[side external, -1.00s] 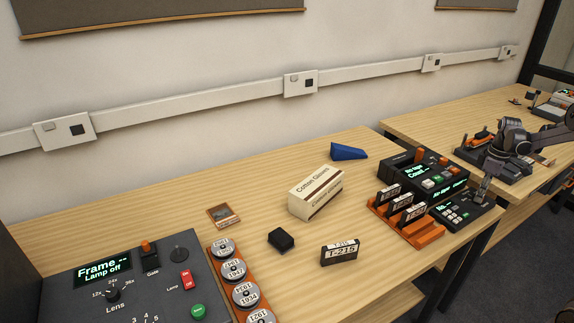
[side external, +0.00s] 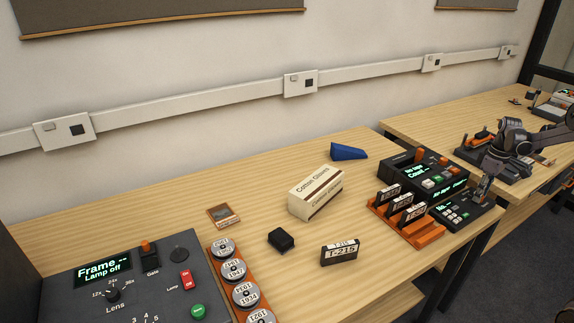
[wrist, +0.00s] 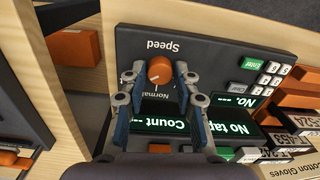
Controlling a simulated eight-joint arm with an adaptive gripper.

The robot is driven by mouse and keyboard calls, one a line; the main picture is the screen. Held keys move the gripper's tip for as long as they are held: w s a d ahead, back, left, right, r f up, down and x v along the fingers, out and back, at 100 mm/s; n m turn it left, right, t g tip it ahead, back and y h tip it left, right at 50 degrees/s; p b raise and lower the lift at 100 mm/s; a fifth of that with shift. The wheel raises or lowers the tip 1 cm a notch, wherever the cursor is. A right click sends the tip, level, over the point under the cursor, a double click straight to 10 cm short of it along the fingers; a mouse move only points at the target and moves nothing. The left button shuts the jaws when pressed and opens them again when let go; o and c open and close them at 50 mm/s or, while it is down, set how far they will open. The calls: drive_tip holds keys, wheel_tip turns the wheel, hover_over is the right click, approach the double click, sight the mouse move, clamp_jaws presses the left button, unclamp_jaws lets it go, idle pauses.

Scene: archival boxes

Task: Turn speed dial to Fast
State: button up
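In the wrist view the orange speed dial (wrist: 159,70) sits on a dark panel (wrist: 215,60), between the upside-down words "Speed" (wrist: 163,45) and "Normal" (wrist: 147,100). Its pointer setting is too small to read surely. My gripper (wrist: 158,74) is open, with one fingertip on each side of the dial; a small gap seems to show on both sides, and I cannot tell whether either finger touches it. In the side external view my gripper (side external: 485,187) is small, at the right end of the dark tape unit (side external: 405,160), and the dial is not made out there.
Displays on the unit read "No tape" (wrist: 228,128) and "Count". An orange rack (side external: 432,233) with several labelled tapes stands in front. A Cotton Gloves box (side external: 315,190), a blue wedge (side external: 348,152) and a loose T-215 tape (side external: 339,253) lie on the table.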

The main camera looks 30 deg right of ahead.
drive_tip(key=shift+o, duration=0.5)
wheel_tip(320, 180, up, 12)
drive_tip(key=shift+d, duration=0.15)
idle(0.4)
